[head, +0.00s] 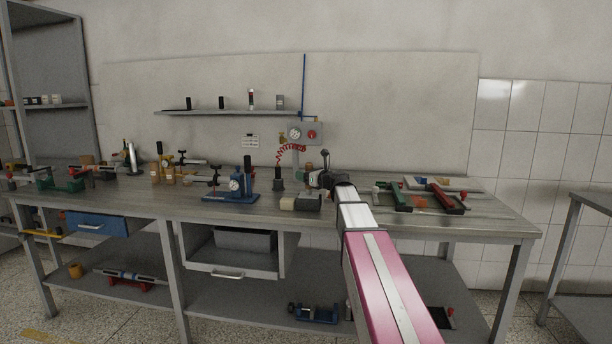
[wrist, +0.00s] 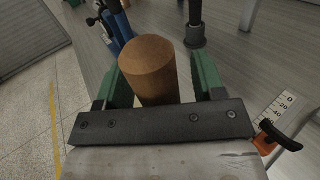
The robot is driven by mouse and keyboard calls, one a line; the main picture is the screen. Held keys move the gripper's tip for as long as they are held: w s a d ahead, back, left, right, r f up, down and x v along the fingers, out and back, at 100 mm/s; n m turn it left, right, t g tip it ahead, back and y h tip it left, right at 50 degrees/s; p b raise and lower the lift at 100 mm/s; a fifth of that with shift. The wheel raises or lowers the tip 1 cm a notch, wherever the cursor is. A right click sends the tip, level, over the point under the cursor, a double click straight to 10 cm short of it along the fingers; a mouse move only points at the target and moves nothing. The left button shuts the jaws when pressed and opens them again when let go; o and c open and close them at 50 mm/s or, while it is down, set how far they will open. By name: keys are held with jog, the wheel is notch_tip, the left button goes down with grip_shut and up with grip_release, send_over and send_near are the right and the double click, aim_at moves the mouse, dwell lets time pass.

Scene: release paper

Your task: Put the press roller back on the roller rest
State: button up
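My gripper (head: 322,179) is over the middle of the bench at the end of my outstretched arm. In the wrist view its two green fingers (wrist: 160,88) stand apart with a brown cylinder (wrist: 147,68) between them, possibly the press roller's handle. Its round end faces the camera, and its lower part is hidden behind my dark finger bar. A gap shows between the cylinder and the right finger; contact on the left is unclear. The cylinder is not distinguishable in the head view. I cannot tell which fixture is the roller rest.
A blue gauge press (head: 232,190) and a black post (head: 278,180) stand left of my gripper. A pale block (head: 300,203) lies near the front edge. A wall shelf (head: 228,112) hangs behind. Open bench top lies far right.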

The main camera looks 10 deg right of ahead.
jog(key=v, duration=1)
jog(key=shift+s+d, duration=0.25)
jog(key=shift+s, duration=0.05)
